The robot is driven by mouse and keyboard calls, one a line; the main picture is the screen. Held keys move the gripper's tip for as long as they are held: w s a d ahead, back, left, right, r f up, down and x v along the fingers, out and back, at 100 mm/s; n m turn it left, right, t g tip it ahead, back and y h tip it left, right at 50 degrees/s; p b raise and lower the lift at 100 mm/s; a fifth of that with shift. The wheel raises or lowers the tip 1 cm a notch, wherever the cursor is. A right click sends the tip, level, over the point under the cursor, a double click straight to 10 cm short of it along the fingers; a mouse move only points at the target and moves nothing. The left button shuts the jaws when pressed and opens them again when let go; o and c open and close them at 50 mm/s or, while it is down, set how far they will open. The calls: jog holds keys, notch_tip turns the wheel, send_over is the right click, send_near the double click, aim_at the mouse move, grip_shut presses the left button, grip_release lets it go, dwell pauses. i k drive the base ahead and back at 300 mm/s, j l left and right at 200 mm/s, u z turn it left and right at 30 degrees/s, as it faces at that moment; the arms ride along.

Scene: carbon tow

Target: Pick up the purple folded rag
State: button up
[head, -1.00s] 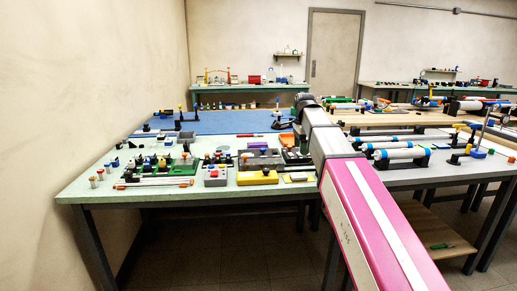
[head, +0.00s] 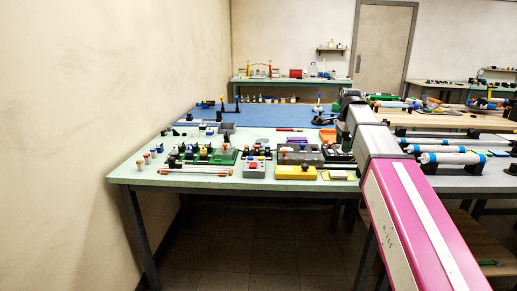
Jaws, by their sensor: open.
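A small flat purple thing (head: 298,140), which looks like the folded rag, lies on the pale green bench (head: 140,172). It is behind a grey-and-dark tray (head: 297,153), and too small to make out its folds. My pink and grey arm (head: 415,215) reaches forward from the lower right, to the right of the purple thing. The arm ends in a dark joint (head: 350,97) over the back of the bench. My gripper cannot be made out; the arm seems to hide it.
A yellow block (head: 296,173), a grey box with buttons (head: 256,170) and a green board (head: 225,156) with small parts stand in front and left of the purple thing. A blue mat (head: 270,115) lies behind. A wall bounds the left side.

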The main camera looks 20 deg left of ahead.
aim_at(290, 140)
jog(key=i+j+u, duration=0.15)
jog(key=i+j, duration=0.65)
jog(key=j, duration=0.1)
